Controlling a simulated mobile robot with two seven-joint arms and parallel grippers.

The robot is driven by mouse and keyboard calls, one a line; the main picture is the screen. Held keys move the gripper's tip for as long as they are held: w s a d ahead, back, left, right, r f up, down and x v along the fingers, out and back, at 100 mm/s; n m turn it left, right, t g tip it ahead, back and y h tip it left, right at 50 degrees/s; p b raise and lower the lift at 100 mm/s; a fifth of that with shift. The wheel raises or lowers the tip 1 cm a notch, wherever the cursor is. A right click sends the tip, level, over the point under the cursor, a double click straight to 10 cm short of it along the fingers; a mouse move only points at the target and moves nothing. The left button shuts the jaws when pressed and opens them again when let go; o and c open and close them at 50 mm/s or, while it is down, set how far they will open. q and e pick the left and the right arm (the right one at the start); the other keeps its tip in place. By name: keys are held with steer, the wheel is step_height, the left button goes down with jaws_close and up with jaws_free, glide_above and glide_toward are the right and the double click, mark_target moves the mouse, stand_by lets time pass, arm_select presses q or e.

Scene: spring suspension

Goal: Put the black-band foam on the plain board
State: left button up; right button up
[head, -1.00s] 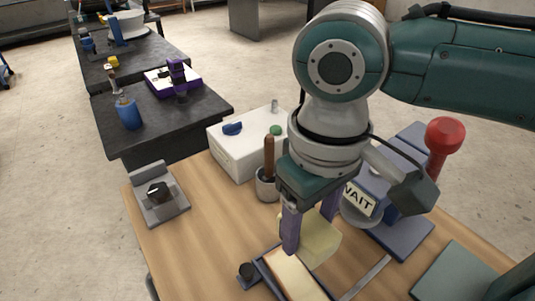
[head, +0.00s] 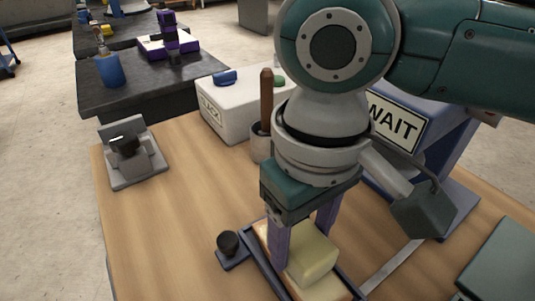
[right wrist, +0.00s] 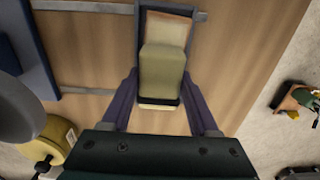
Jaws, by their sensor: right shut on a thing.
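A pale yellow foam block (head: 312,256) is between the purple fingers of my right gripper (head: 302,244), which is shut on it. In the right wrist view the foam (right wrist: 162,72) sits between the two fingers, with a dark strip near its lower end; I cannot tell whether this is its band. Under the foam is a tan, light-topped board (right wrist: 168,30) in a dark frame (head: 262,264). The foam is over the board, and I cannot tell whether they touch. My left gripper is not in view.
A black knob (head: 228,243) stands left of the frame. A grey device (head: 130,152) is at the table's left. A white box (head: 238,108) and a wooden-handled tool (head: 266,100) in a cup are behind. A blue stand with a WAIT sign (head: 397,124) is at right.

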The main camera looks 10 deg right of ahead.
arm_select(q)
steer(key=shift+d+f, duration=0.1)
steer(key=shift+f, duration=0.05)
arm_select(e)
steer(key=shift+f, duration=0.1)
steer(key=shift+f, duration=0.1)
steer(key=shift+f, duration=0.1)
steer(key=o, duration=1.3)
steer(key=shift+o, duration=0.2)
